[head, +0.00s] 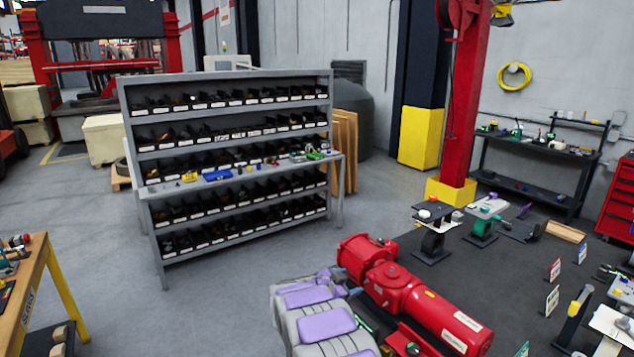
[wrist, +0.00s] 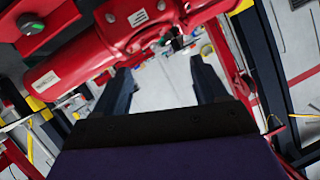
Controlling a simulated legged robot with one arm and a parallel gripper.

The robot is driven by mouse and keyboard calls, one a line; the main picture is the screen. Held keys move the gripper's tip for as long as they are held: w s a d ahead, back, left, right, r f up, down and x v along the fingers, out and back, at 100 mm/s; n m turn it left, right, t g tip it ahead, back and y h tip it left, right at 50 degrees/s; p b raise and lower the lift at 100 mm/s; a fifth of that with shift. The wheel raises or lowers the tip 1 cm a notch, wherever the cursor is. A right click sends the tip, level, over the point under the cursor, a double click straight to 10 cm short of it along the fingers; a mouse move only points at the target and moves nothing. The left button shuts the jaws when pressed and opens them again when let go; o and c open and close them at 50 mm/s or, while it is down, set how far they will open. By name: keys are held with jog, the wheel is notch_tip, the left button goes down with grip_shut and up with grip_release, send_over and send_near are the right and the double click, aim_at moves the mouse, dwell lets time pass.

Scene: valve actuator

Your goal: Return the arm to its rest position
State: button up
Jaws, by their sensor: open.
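My gripper (wrist: 160,68) shows in the wrist view as two dark fingers spread wide apart, with nothing between them. Behind the fingers are a dark plate and a purple surface of my own arm. In the head view, grey and purple parts of my arm show low in the middle, and I cannot make out the gripper there. The red valve actuator (head: 408,292) lies just right of these parts in the head view. It also shows across the top of the wrist view (wrist: 110,50), beyond the fingers; the gap between them is hard to judge.
A grey bin shelf (head: 232,75) stands at the back left. A red post (head: 466,100) with a yellow base rises behind the actuator. A workbench (head: 30,310) is at the left edge. Signs and tools stand on the dark mat (head: 500,275) at right. Grey floor between bench and shelf is clear.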

jog(key=a+r+n+t+y+b, duration=0.2)
jog(key=a+r+n+t+y, duration=0.35)
jog(key=r, duration=0.55)
jog(key=s+a+r+n+g+y+b, duration=0.1)
jog(key=s+a+r+n+g+y, duration=0.1)
jog(key=s+y, duration=0.3)
jog(key=s+a+r+n+g+y, duration=0.1)
jog(key=s+a+n+g+y, duration=0.15)
jog(key=s, duration=0.35)
jog(key=s+d+f+n+g+h+b, duration=0.1)
jog(key=s+d+f+g, duration=0.2)
jog(key=s, duration=1.3)
jog(key=s+d+f+n+g+h+b, duration=0.1)
jog(key=s+d+f+g, duration=0.3)
jog(key=s, duration=1.3)
jog(key=s+d+f+g+h+b, duration=0.1)
jog(key=s+d+f+g, duration=0.3)
jog(key=s, duration=1.3)
jog(key=d+g, duration=0.1)
jog(key=d, duration=0.3)
jog(key=shift+s+n+h+b, duration=0.25)
jog(key=shift+n+h+b, duration=0.05)
jog(key=shift+n, duration=0.1)
jog(key=shift+f, duration=0.1)
